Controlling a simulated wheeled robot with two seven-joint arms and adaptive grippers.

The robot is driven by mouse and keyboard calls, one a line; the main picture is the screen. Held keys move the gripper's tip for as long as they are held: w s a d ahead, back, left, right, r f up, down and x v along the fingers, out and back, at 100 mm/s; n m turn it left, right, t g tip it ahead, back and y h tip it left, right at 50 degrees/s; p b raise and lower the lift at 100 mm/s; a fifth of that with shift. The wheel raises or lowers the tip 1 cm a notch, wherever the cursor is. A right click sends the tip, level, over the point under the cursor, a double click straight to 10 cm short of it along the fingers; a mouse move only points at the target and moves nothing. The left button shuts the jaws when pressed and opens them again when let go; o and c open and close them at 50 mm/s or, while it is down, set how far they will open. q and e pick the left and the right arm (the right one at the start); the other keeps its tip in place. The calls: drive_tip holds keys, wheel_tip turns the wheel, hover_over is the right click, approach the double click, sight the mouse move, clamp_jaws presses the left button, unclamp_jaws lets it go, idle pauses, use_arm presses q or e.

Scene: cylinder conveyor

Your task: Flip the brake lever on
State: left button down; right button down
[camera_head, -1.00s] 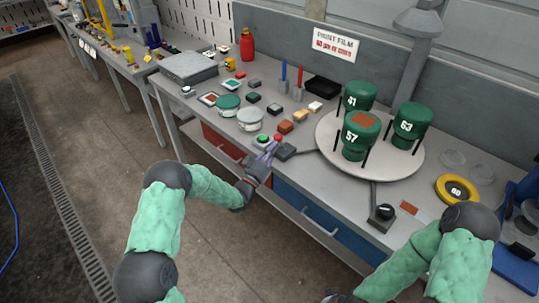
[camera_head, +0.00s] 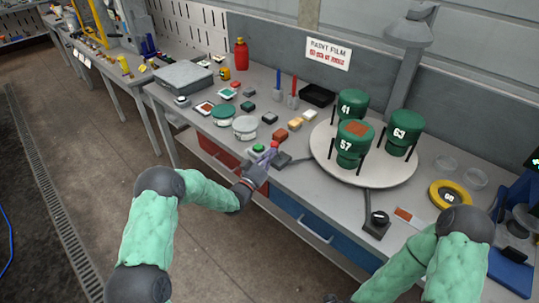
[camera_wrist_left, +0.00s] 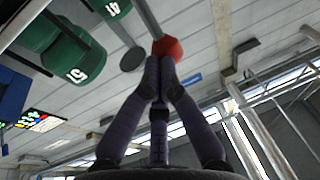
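The brake lever's red knob (camera_head: 275,144) stands above a small black base (camera_head: 281,160) near the front edge of the workbench. My left gripper (camera_head: 267,156) is at the lever, with its fingertips right by the knob. In the left wrist view the red knob (camera_wrist_left: 168,47) sits at the tips of the left gripper (camera_wrist_left: 160,68), with a grey rod behind it. The fingers are together there, and the knob lies beyond the tips, not visibly between them. My right gripper is barely in the head view at the bottom edge, its fingers hidden.
A round white turntable (camera_head: 393,176) with green cylinders 41, 57 (camera_head: 354,157) and 63 stands right of the lever. A black switch box (camera_head: 377,222) and a yellow ring (camera_head: 449,195) lie further right.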

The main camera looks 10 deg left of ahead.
use_arm(q)
drive_tip(key=shift+w+d+r+g+y+p, duration=0.25)
drive_tip(key=shift+w+r+g+p, duration=0.2)
drive_tip(key=shift+r+p, duration=0.25)
drive_tip(key=w+d+r+m+g+y+p, duration=0.1)
drive_tip(key=w+d+g+y+p, duration=0.1)
drive_tip(key=w+d+g+p, duration=0.2)
drive_tip(key=shift+w+r+g+p, duration=0.15)
drive_tip(key=shift+w+g+p, duration=0.6)
drive_tip(key=shift+w+g, duration=0.4)
drive_tip(key=shift+w+r+y, duration=0.1)
drive_tip(key=shift+y, duration=0.15)
